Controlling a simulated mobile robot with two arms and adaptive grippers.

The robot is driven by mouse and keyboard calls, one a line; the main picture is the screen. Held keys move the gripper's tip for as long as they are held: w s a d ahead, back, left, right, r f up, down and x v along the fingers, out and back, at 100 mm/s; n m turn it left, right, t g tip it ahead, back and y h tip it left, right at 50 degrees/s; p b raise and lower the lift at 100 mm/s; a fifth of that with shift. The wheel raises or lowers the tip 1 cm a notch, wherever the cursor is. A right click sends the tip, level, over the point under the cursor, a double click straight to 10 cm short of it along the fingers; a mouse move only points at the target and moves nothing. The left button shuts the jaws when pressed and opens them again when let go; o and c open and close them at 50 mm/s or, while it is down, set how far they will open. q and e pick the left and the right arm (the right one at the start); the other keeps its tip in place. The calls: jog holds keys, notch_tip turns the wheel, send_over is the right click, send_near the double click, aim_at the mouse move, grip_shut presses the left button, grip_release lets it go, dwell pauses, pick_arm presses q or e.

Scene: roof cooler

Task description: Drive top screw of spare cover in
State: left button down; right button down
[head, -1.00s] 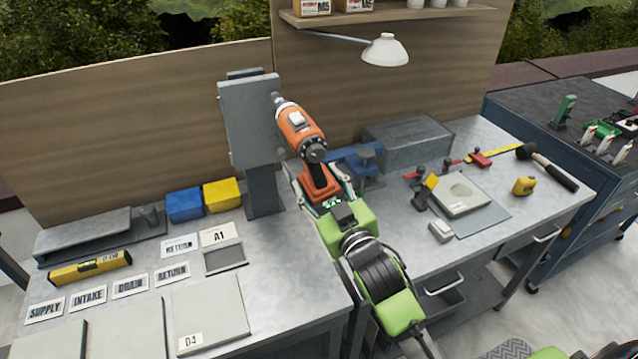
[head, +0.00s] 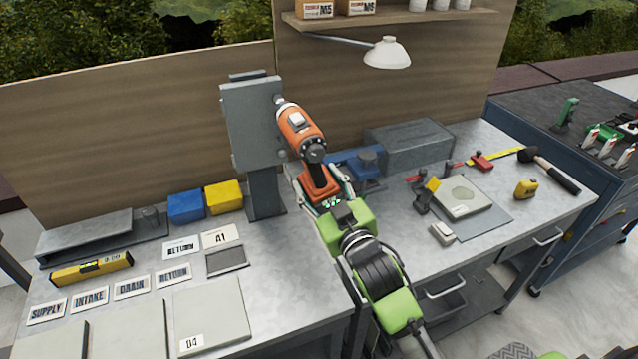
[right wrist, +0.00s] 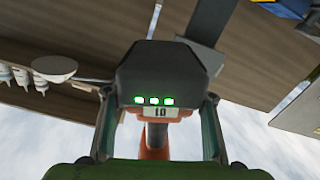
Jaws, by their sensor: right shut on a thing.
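The spare cover is a grey upright plate (head: 250,125) on a grey post at the middle back of the bench. My right gripper (head: 330,192) is shut on the handle of an orange and black drill (head: 300,130). The drill's nose meets the plate's upper right edge; the top screw there is hidden behind it. In the right wrist view the drill's black battery end (right wrist: 168,75), with three green lights, sits between my fingers. My left gripper is not in view.
A blue vise (head: 362,165) and a grey box (head: 410,145) stand right of the drill. Blue (head: 186,206) and yellow bins (head: 224,196) stand left of the post. A lamp (head: 387,53) hangs above. Labels, a level (head: 92,268) and flat panels lie front left.

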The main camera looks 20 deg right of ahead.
aim_at(327, 195)
jog(key=shift+w+r, duration=0.25)
jog(key=shift+r, duration=0.15)
jog(key=shift+w+f+p, duration=0.1)
jog(key=shift+w+p, duration=0.35)
jog(key=shift+p, duration=0.75)
dwell(1.8)
jog(key=shift+s, duration=0.15)
jog(key=shift+s+f+p, duration=0.1)
jog(key=shift+s+p, duration=0.2)
jog(key=shift+s, duration=0.15)
jog(key=shift+s+p, duration=0.8)
jog(key=shift+s, duration=2.05)
